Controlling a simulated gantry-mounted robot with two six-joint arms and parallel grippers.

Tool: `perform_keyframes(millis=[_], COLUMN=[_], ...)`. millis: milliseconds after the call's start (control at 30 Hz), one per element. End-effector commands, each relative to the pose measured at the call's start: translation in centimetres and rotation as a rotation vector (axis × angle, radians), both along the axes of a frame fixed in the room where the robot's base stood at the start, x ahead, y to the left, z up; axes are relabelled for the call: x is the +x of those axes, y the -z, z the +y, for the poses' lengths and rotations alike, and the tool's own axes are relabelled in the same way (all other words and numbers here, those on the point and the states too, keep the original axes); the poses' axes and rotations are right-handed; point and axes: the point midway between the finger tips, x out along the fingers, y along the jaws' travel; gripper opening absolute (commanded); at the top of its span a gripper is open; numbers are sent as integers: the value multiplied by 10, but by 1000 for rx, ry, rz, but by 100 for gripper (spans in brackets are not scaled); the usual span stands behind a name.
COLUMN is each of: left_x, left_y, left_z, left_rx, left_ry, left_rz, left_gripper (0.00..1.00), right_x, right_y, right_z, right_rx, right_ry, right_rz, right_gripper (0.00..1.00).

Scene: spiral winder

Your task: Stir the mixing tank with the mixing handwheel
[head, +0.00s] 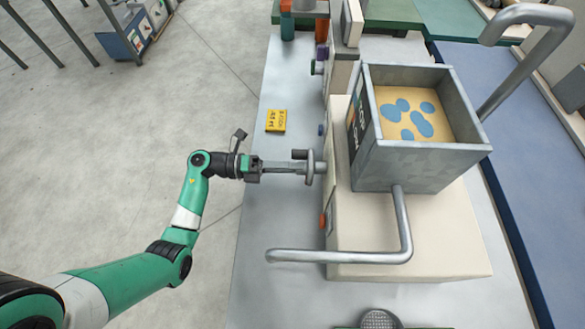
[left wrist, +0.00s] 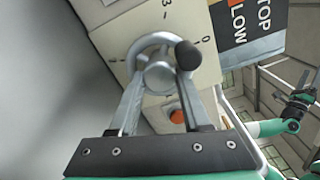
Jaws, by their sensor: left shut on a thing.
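The mixing tank (head: 420,179) is a grey square open box on a cream machine housing, with yellowish contents and several blue patches inside. The mixing handwheel (head: 310,168) is a small grey wheel with a dark knob on the housing's left side. In the left wrist view the handwheel (left wrist: 137,54) faces me, its dark knob (left wrist: 188,55) at the upper right, over a dial with numbers. My left gripper (head: 301,167) reaches in from the left and is shut on the handwheel, one finger at each side of its hub. Part of the rim is hidden behind the fingers.
A bent grey pipe (head: 340,257) sticks out in front of the housing, below my left gripper. Another pipe (head: 530,65) rises behind the tank at the right. An orange button (left wrist: 176,116) sits below the handwheel. Open floor lies left.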

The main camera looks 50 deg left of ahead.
Motion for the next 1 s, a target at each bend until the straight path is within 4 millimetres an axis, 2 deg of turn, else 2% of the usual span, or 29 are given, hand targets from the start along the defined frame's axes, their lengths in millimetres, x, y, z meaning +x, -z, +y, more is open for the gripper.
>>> perform_keyframes(millis=[500,1000], left_x=[1,1], left_y=[4,2], left_z=[1,1], left_rx=[337,481], left_ry=[0,0], left_rz=[-312,-446], left_gripper=[0,0], right_x=[0,0], right_y=[36,50], right_z=[0,0], right_rx=[0,0], right_ry=[0,0], right_rz=[0,0], right_gripper=[78,78])
